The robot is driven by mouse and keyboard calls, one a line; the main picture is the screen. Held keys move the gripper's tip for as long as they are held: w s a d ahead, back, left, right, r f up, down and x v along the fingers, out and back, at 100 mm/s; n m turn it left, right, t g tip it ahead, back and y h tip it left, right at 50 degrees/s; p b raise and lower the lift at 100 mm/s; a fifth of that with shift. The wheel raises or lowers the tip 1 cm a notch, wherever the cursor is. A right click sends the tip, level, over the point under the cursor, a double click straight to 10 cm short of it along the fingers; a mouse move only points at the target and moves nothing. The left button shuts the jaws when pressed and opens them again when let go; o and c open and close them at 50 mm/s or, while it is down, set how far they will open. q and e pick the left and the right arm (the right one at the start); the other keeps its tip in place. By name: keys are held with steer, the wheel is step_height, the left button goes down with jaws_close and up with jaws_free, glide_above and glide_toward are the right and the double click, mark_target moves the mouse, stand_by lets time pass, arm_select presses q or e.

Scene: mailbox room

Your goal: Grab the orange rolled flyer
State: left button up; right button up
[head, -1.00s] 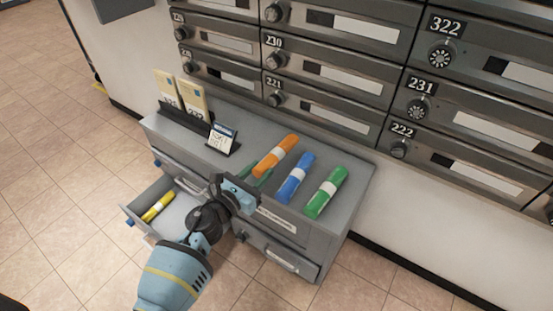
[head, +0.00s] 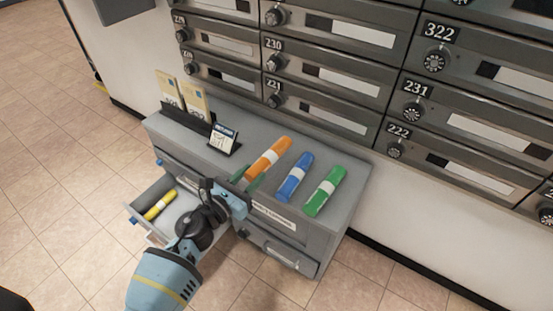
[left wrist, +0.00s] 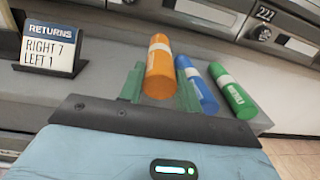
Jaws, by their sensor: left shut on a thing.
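The orange rolled flyer (head: 268,157) has a white band and extends over the grey cabinet top. It also shows in the left wrist view (left wrist: 159,66), between the two green fingers. My left gripper (head: 252,180) is at the flyer's near end, shut on it. I cannot tell whether the flyer still touches the top. A blue rolled flyer (head: 294,177) and a green rolled flyer (head: 325,191) lie to its right on the cabinet top. My right gripper is out of view.
The grey cabinet (head: 335,215) stands against a wall of mailboxes (head: 330,85). A RETURNS sign (head: 222,139) and upright cards (head: 183,93) stand on its left part. A yellow rolled flyer (head: 159,204) lies in the open drawer (head: 183,210) at left.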

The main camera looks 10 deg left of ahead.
arm_select(q)
steer(key=v, duration=0.3)
steer(key=shift+s, duration=0.1)
steer(key=shift+s+a, duration=0.3)
steer(key=shift+s, duration=0.3)
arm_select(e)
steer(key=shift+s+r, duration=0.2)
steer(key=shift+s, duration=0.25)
arm_select(q)
steer(key=shift+r, duration=0.15)
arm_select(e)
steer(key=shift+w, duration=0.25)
